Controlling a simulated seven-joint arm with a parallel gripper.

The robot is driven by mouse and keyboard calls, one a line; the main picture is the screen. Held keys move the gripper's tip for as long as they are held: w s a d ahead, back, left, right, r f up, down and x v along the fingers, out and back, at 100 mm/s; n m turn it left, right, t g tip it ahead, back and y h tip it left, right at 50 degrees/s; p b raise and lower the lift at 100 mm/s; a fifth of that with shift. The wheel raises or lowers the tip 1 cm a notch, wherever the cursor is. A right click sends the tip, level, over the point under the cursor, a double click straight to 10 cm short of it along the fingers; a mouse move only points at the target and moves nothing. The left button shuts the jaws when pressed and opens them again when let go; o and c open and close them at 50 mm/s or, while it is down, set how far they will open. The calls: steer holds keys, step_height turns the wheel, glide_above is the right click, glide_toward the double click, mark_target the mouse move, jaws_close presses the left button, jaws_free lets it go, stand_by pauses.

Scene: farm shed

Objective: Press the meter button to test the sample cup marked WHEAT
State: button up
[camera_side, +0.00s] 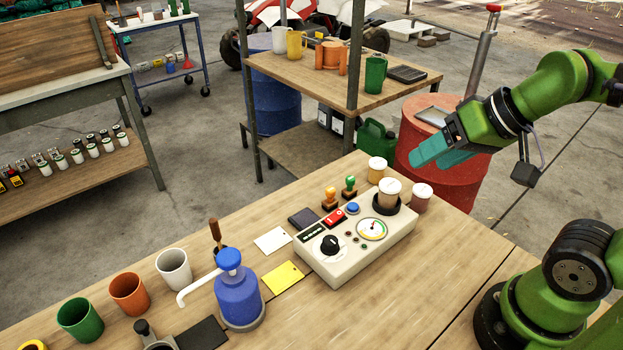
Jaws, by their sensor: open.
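The meter (332,271) is a cream box on the wooden bench, with a round dial (372,229), a black knob (329,245), a red switch (334,217) and a blue button (352,208). A white-lidded sample cup (389,195) stands upright in the dark round holder at its back right. Two similar cups stand beside the meter, one with a tan band (377,171) behind and one with a brown band (421,199) at the right. I cannot read the cup markings. My gripper (428,158), with teal fingers, is open and empty, up and right of the meter, touching nothing.
Orange (329,197) and green (349,188) stampers stand behind the meter. A blue pump bottle (238,298), cards and several mugs are to its left. A red drum (447,157) stands beyond the bench. The bench front right of the meter is clear.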

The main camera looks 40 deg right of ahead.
jaws_close()
stand_by(1.5)
